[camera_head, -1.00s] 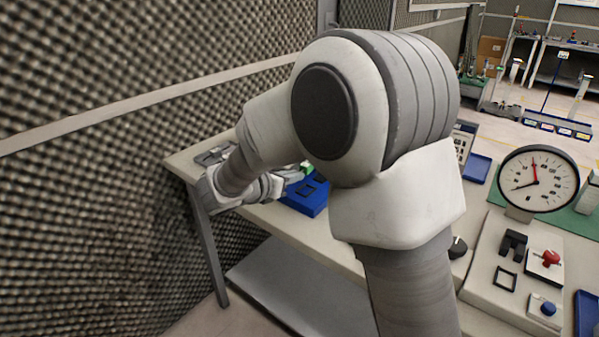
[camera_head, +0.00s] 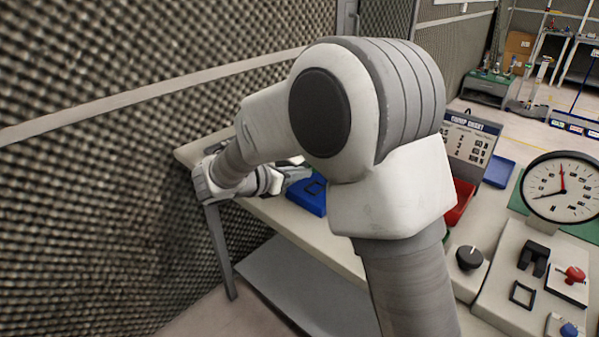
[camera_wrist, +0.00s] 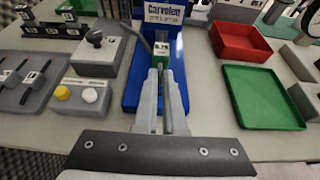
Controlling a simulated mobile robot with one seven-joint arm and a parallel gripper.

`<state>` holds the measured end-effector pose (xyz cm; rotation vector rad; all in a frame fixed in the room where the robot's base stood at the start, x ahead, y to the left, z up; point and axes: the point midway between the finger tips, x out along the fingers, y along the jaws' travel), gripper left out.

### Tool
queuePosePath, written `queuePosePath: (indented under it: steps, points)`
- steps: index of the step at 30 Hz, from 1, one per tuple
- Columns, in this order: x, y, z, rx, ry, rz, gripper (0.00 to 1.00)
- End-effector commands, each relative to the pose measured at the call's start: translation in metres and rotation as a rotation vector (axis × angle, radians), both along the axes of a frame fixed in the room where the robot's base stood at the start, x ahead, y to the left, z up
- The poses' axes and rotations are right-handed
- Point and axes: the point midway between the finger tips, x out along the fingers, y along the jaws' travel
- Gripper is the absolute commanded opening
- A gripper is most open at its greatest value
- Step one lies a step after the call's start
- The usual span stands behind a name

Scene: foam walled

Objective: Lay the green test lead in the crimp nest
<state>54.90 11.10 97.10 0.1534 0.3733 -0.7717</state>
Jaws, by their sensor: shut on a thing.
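In the wrist view my gripper (camera_wrist: 161,80) is shut, its two pale fingers pointing away over a blue fixture (camera_wrist: 131,90). A small green piece with a white label reading like 0.75, which I take to be the green test lead (camera_wrist: 162,63), shows at the fingertips. A grey lead or rod rises near it. The blue fixture, likely the crimp nest's base, has a sign on its back; I cannot tell whether the lead touches it. In the head view the blue fixture (camera_head: 308,197) shows partly behind my arm, and the fingertips and lead are hidden.
In the wrist view a red tray (camera_wrist: 238,57) and a green tray (camera_wrist: 240,118) stand right of the fixture. Grey blocks with knobs (camera_wrist: 76,95) stand left. In the head view a foam wall (camera_head: 90,200) runs along the left; a dial gauge (camera_head: 540,205) stands right.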

Motion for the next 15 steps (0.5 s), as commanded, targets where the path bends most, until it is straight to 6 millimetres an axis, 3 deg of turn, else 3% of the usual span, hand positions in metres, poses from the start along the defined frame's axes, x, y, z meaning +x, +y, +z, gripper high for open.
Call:
queuePosePath:
  steps: [3, 15]
  points:
    - [0.000, 0.001, 0.001, 0.001, 0.000, 0.001, 0.00]
    - [-0.001, 0.001, -0.032, 0.000, 0.002, 0.002, 0.00]
